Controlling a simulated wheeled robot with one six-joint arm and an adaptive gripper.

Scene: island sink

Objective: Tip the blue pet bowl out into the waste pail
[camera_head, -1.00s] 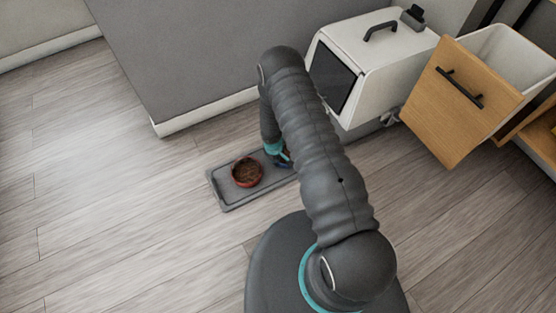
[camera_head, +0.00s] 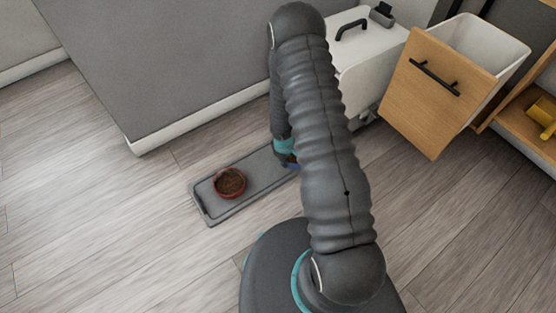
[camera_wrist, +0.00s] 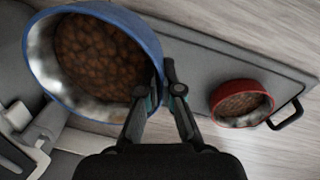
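The blue pet bowl (camera_wrist: 134,30), holding brown kibble, fills the upper left of the wrist view. My gripper (camera_wrist: 162,82) is shut on its right-hand rim, one finger on either side of the wall. The bowl looks close to level and appears raised above the grey tray. The waste pail (camera_head: 505,48) is the white bin behind the tilted-out wooden front (camera_head: 425,105) at the upper right.
A red bowl (camera_head: 230,183) with brown kibble, also in the wrist view (camera_wrist: 241,103), sits on the grey tray (camera_head: 214,210) on the floor. The left floor is clear.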

